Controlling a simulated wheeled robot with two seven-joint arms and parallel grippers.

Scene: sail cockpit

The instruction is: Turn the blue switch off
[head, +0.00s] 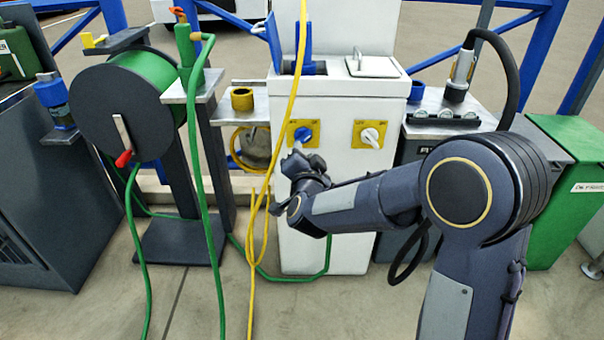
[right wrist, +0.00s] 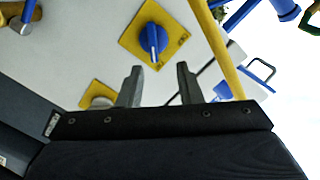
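The blue switch (head: 303,134) is a rotary knob on a yellow square plate on the front of the white cabinet (head: 330,210). In the right wrist view the blue switch (right wrist: 153,38) sits just beyond my fingertips, its handle pointing toward the gap between them. My right gripper (head: 299,152) is just below the switch in the head view. In the right wrist view my right gripper (right wrist: 160,70) is open with nothing between its fingers, apart from the knob. My left gripper is not in view.
A white switch (head: 370,135) on a similar yellow plate is to the right of the blue one. A yellow hose (head: 284,125) hangs close to the left of the blue switch. A green hose reel (head: 125,105) stands at left, and a green bin (head: 560,180) at right.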

